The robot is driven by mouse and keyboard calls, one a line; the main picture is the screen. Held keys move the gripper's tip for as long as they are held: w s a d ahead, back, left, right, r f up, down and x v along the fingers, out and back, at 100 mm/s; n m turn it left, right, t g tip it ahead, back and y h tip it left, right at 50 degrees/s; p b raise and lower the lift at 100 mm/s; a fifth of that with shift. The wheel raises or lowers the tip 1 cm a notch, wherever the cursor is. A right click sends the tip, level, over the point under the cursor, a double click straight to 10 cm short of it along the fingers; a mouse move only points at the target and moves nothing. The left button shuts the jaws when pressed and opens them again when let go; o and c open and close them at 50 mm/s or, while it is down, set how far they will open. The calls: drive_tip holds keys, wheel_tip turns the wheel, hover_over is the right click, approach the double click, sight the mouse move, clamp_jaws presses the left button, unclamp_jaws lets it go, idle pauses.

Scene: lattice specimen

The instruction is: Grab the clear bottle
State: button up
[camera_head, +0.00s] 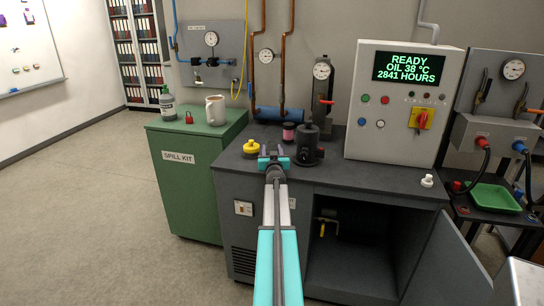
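A grey, see-through-looking bottle (167,105) with a greenish cap stands upright on top of the green spill kit cabinet (185,170), near its back left corner. It carries a pale label. My gripper (274,152) is over the front part of the dark workbench, to the right of the bottle and well apart from it. Its two fingers appear spread with nothing between them.
A small red item (189,118) and a beige mug (215,110) stand right of the bottle. A yellow-capped item (251,147), a pink-labelled jar (289,132) and a black cylindrical device (307,145) stand near my gripper. The floor at left is clear.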

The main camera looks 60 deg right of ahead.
drive_tip(key=shift+r, duration=0.15)
wheel_tip(320, 180, up, 10)
drive_tip(key=p, duration=0.6)
drive_tip(key=shift+p, duration=0.35)
